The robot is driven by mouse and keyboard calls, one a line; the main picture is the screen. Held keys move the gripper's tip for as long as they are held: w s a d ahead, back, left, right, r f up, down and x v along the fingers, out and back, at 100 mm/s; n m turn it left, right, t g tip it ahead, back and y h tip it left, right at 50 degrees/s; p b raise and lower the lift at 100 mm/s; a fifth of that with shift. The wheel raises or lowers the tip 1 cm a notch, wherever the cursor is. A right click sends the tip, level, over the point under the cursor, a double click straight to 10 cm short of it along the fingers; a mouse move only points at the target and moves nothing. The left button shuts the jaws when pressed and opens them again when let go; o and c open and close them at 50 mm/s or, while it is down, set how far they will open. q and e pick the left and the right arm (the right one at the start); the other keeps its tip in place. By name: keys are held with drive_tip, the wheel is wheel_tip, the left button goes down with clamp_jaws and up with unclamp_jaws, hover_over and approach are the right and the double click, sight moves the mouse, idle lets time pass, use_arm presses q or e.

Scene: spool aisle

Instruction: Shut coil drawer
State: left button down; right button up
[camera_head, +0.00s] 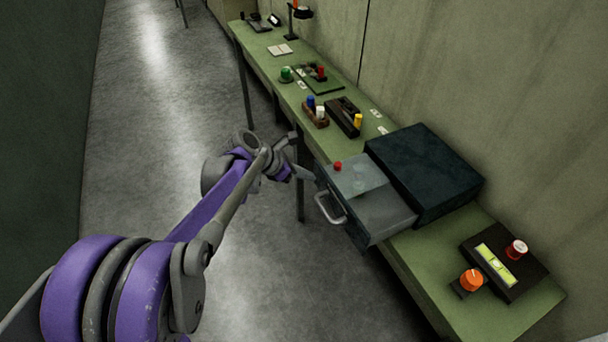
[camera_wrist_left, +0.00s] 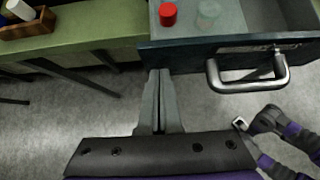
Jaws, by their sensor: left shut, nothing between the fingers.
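The coil drawer (camera_head: 385,213) is a grey drawer pulled out of a dark cabinet (camera_head: 425,170) on the green bench. A curved metal handle (camera_head: 325,212) is on its front; the handle (camera_wrist_left: 248,84) also shows in the left wrist view. A red spool (camera_head: 337,166) and a pale translucent spool (camera_wrist_left: 208,14) are in the drawer. My left gripper (camera_head: 306,174) is shut and empty at the drawer's front. In the left wrist view its fingertips (camera_wrist_left: 160,74) are at the front's lower edge, left of the handle; contact is unclear. What seems to be my right gripper (camera_wrist_left: 250,122) shows lower right, its jaws unclear.
The bench (camera_head: 425,265) runs along the wall. A wooden rack (camera_head: 314,118) and a black holder (camera_head: 343,116) with coloured spools stand beyond the drawer. The floor aisle (camera_head: 160,120) is clear.

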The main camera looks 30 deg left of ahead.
sight(358, 157)
use_arm(q)
drive_tip(key=shift+d, duration=0.1)
drive_tip(key=w+d, duration=0.3)
drive_tip(key=w, duration=0.1)
drive_tip(key=w+d, duration=0.3)
drive_tip(key=w, duration=0.1)
drive_tip(key=w+d, duration=0.3)
drive_tip(key=w, duration=0.1)
drive_tip(key=shift+w+d, duration=0.1)
drive_tip(key=shift+d, duration=0.15)
drive_tip(key=shift+w+r, duration=0.1)
